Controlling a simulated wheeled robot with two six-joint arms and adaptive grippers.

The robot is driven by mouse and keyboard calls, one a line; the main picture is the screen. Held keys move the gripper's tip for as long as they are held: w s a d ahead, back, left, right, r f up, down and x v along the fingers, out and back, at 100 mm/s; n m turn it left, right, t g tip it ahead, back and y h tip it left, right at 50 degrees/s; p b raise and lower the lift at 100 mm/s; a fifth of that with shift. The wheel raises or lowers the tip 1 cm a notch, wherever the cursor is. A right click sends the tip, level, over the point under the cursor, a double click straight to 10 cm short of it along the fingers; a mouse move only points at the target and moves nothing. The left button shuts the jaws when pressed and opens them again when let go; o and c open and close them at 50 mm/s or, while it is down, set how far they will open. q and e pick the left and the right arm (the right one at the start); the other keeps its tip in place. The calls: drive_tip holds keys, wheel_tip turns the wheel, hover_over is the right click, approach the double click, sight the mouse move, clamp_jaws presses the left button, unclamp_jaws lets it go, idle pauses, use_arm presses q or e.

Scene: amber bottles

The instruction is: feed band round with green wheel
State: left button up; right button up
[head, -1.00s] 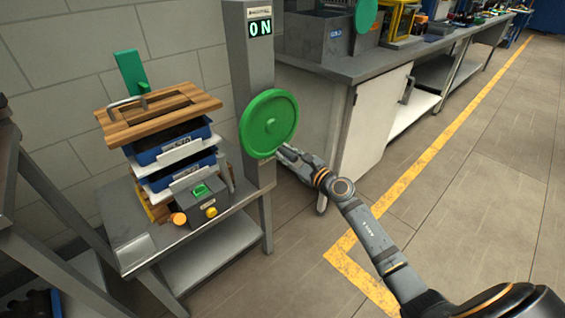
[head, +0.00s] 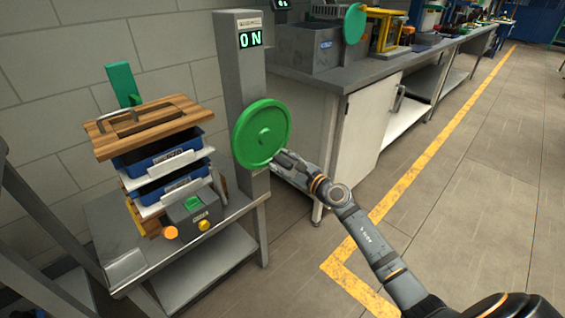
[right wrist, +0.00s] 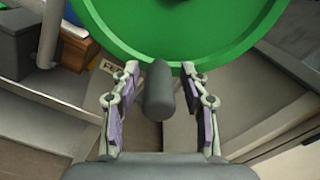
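My right gripper (head: 277,158) is at the wheel's lower right edge. In the right wrist view its fingers (right wrist: 161,100) are open on both sides of the handle, with gaps visible on each side. I cannot make out a band. My left gripper is not in view.
Left of the post, a metal table (head: 125,245) carries stacked blue and white trays (head: 160,165) under a wooden lid (head: 150,125), and a control box (head: 196,212) with green and yellow buttons. A workbench (head: 340,80) runs behind on the right. Open floor (head: 470,220) lies to the right.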

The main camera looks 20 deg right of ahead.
drive_tip(key=shift+s+d+f, duration=0.1)
drive_tip(key=shift+s+d, duration=0.05)
drive_tip(key=shift+s, duration=0.25)
drive_tip(key=v, duration=0.6)
drive_tip(key=shift+s, duration=0.3)
drive_tip(key=shift+d, duration=0.1)
